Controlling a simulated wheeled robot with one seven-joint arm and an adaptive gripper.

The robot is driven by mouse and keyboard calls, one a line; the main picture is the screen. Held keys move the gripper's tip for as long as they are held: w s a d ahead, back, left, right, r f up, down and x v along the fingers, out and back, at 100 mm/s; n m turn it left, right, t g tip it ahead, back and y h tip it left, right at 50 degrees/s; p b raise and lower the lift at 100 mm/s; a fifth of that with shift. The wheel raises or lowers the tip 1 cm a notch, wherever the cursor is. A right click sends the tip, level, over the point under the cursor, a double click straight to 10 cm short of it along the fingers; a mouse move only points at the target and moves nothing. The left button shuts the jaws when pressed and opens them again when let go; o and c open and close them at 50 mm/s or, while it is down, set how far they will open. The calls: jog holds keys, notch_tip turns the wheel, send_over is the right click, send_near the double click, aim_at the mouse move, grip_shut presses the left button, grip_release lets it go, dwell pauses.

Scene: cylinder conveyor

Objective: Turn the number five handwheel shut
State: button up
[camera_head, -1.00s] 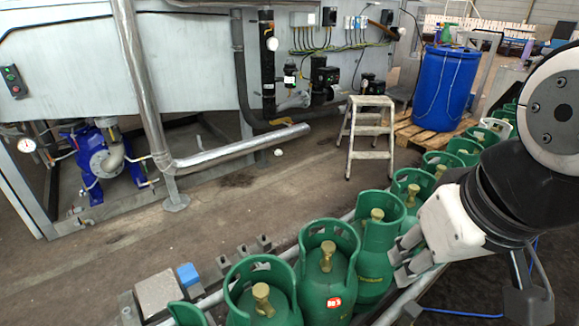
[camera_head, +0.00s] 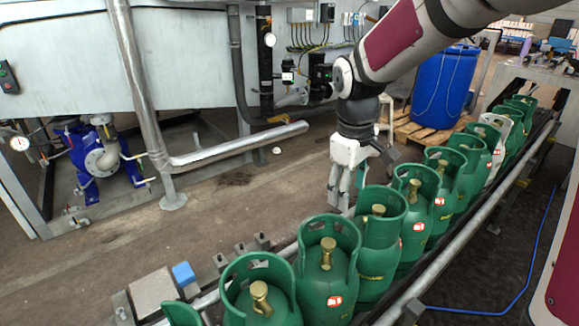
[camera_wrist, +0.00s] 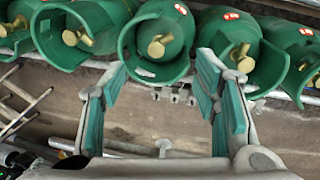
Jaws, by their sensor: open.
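A row of green gas cylinders (camera_head: 340,283) stands along the conveyor, each with a brass handwheel (camera_head: 327,253) inside its collar. Several have red and white labels, too small to read surely, so I cannot tell which is number five. My gripper (camera_head: 340,205) points down in the head view, just beyond the far side of the row and near a middle cylinder's collar. In the wrist view my gripper (camera_wrist: 160,80) is open and empty. A collared cylinder with a brass handwheel (camera_wrist: 158,46) shows beyond and between its fingers; another handwheel (camera_wrist: 240,57) shows past the right finger.
The conveyor rails (camera_head: 430,285) run diagonally along the row. One whitish cylinder (camera_head: 495,128) stands farther back. A blue barrel (camera_head: 445,85) stands on a pallet behind. A metal pipe (camera_head: 240,148) and machine frame lie at left. The floor between machine and conveyor is mostly clear.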

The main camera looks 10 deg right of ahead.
jog(key=n+g+y, duration=0.1)
jog(key=n, duration=0.1)
send_over(328, 242)
notch_tip(328, 242, down, 9)
notch_tip(328, 242, down, 14)
jog(key=shift+f+b, duration=0.1)
jog(key=shift+b, duration=0.65)
jog(key=shift+c, duration=0.5)
jog(key=c, duration=1.1)
